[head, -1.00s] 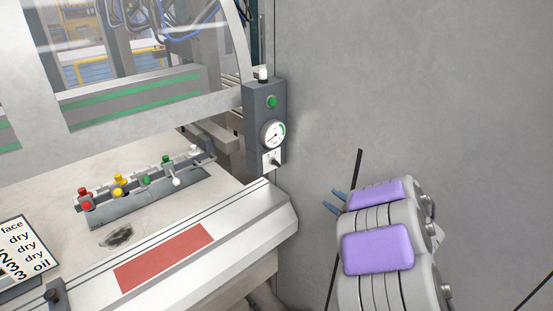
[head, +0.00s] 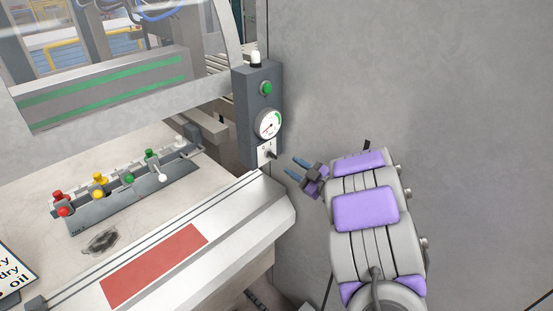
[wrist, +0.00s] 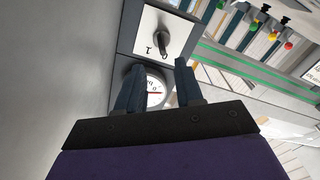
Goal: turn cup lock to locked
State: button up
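The cup lock is a small dark knob (head: 271,154) on a white plate (head: 262,153) at the bottom of the grey control box (head: 246,120). In the wrist view the knob (wrist: 163,42) sits on the white plate marked 0 and 1, beyond my fingertips. My gripper (head: 297,168) has two blue fingers, apart and empty, to the right of the knob and not touching it. In the wrist view my open fingers (wrist: 158,80) point toward the box, with the gauge (wrist: 154,88) showing between them.
A green button (head: 267,88) and a gauge (head: 268,123) sit above the knob. A row of coloured knobs (head: 125,180) stands on the machine bed at left, near a red strip (head: 155,265). The grey wall (head: 400,80) is plain.

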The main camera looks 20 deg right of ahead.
aim_at(276, 158)
jog(key=x, duration=0.7)
jog(key=shift+a+b, duration=0.4)
jog(key=shift+a, duration=0.1)
jog(key=shift+w+d, duration=0.15)
jog(key=shift+w, duration=0.45)
jog(key=shift+c, duration=0.3)
jog(key=shift+a, duration=0.25)
jog(key=c, duration=0.3)
jog(key=shift+d+f, duration=0.1)
grip_shut()
